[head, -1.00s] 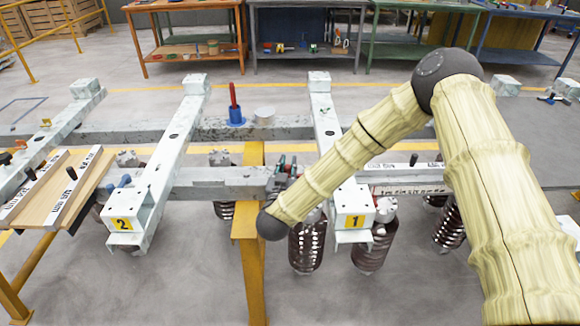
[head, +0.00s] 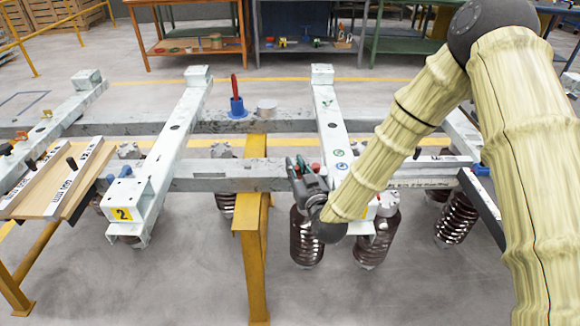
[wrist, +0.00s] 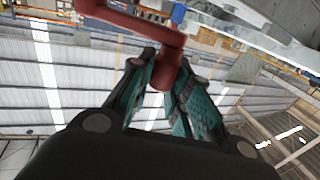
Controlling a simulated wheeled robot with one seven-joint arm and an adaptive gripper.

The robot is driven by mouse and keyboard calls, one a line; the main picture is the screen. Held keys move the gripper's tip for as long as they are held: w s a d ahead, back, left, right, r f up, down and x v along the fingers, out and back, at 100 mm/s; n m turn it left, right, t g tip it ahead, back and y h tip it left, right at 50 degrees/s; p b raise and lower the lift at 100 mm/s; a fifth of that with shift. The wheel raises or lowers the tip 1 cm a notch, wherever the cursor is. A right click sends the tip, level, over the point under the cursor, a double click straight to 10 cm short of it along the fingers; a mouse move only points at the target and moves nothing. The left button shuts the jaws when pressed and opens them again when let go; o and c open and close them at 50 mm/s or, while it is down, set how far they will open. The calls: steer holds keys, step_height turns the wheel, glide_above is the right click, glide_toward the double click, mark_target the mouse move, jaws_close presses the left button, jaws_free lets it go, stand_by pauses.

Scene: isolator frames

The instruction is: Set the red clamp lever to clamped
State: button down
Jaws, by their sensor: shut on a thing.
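The red clamp lever (wrist: 160,50) is a bent, crank-like bar in the wrist view. Its lower end lies between the teal-padded fingers of my gripper (wrist: 160,90), which is shut on it. In the head view my gripper (head: 305,172) is at the front beam, just left of the post marked 1. Only a small red patch (head: 315,167) shows beside the fingers there. My wrist and forearm hide the rest of the lever and its clamp, so I cannot read its angle.
An upright red rod in a blue base (head: 237,108) stands on the rear beam. A sloping pale arm marked 2 (head: 150,175) is to the left. A yellow stand (head: 252,240) is under the beam, with brown ribbed insulators (head: 306,238) nearby. A wooden board (head: 50,190) lies at far left.

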steer(key=shift+s+d, duration=0.25)
steer(key=shift+d, duration=0.1)
stand_by(0.3)
steer(key=c, duration=1.3)
jaws_free()
steer(key=shift+r, duration=5)
steer(key=shift+c, duration=0.4)
